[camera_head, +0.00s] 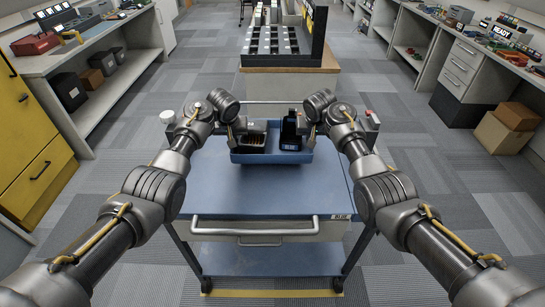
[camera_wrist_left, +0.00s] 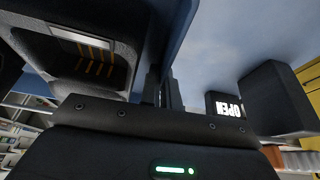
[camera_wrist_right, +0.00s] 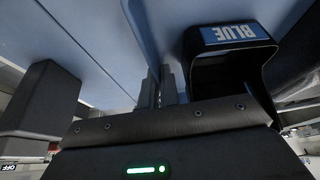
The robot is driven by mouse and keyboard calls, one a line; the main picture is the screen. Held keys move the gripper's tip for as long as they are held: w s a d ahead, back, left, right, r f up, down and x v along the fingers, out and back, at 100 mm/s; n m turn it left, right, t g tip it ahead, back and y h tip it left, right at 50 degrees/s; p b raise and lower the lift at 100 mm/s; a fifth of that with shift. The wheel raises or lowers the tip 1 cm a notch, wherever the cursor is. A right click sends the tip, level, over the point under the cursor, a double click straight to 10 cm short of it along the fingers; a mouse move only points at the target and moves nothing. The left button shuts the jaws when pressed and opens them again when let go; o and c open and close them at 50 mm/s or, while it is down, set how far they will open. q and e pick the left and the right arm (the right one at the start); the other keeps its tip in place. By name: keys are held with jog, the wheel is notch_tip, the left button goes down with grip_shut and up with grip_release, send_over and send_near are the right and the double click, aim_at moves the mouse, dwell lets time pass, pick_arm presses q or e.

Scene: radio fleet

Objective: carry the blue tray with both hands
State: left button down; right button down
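The blue tray (camera_head: 271,158) is at the far end of the blue cart top, in the middle of the head view. I cannot tell whether it rests on the top or hangs just above it. It holds a black charger-like block with gold contacts (camera_wrist_left: 95,62) on the left and a black holder labelled BLUE (camera_wrist_right: 236,32) on the right. My left gripper (camera_head: 236,130) is at the tray's left wall; its fingers (camera_wrist_left: 165,88) close on the wall. My right gripper (camera_head: 309,130) is at the right wall; its fingers (camera_wrist_right: 161,86) close on it too.
The blue cart (camera_head: 262,190) has a front handle bar and a lower shelf. Beyond it stands a rack (camera_head: 284,45) with dark slots on a wooden-topped bench. Benches line both sides, with a yellow cabinet (camera_head: 28,140) at left and cardboard boxes (camera_head: 505,132) at right. Carpet aisles are clear.

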pick_arm(q)
jog(key=shift+f, duration=0.1)
pick_arm(e)
jog(key=shift+f, duration=0.1)
